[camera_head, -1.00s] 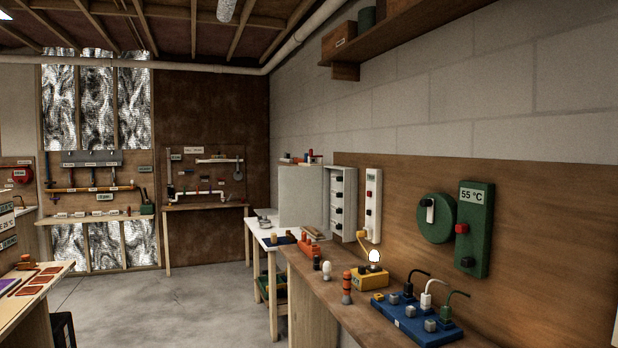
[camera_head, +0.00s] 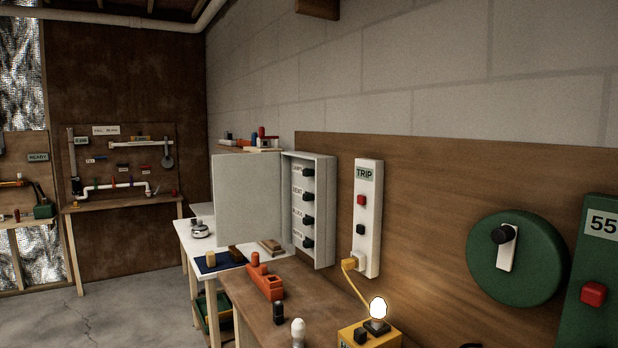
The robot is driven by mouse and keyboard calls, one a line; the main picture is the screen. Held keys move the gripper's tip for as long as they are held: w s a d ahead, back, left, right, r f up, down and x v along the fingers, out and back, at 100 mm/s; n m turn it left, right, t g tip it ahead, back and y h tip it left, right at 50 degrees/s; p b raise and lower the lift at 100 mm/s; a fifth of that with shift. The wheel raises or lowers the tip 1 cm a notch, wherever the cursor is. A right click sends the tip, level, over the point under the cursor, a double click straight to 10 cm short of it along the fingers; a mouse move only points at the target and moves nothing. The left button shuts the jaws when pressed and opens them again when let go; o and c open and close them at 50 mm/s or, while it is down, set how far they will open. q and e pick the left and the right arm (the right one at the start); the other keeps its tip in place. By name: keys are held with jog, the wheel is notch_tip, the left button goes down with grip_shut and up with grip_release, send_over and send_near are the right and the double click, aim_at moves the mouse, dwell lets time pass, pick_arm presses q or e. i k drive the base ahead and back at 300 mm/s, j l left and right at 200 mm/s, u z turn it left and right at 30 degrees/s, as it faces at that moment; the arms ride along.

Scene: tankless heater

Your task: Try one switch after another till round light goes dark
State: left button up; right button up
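A round light (camera_head: 378,307) glows white on a yellow box (camera_head: 368,336) at the bottom of the head view. Behind it on the wall is an open grey-white cabinet (camera_head: 322,160) with several labelled black switches (camera_head: 307,196) in a column. Its door (camera_head: 247,197) stands open to the left. To the right is a white strip (camera_head: 368,215) marked TRIP, with a red button (camera_head: 361,200) and a black button (camera_head: 360,229). Neither of my grippers is in view.
A wooden bench (camera_head: 244,299) runs along the wall, holding an orange tool (camera_head: 266,282) and a small white bulb (camera_head: 298,332). A green disc (camera_head: 518,285) with a lever and a green box (camera_head: 597,250) reading 55 are at right. Concrete floor (camera_head: 125,290) is clear at left.

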aim_at(306, 173)
jog(key=i+j, duration=0.45)
jog(key=i+j+z, duration=0.1)
jog(key=i+j, duration=0.85)
jog(key=j, duration=0.2)
jog(key=i+j+z, duration=0.1)
jog(key=i+j, duration=0.35)
jog(key=j, duration=0.1)
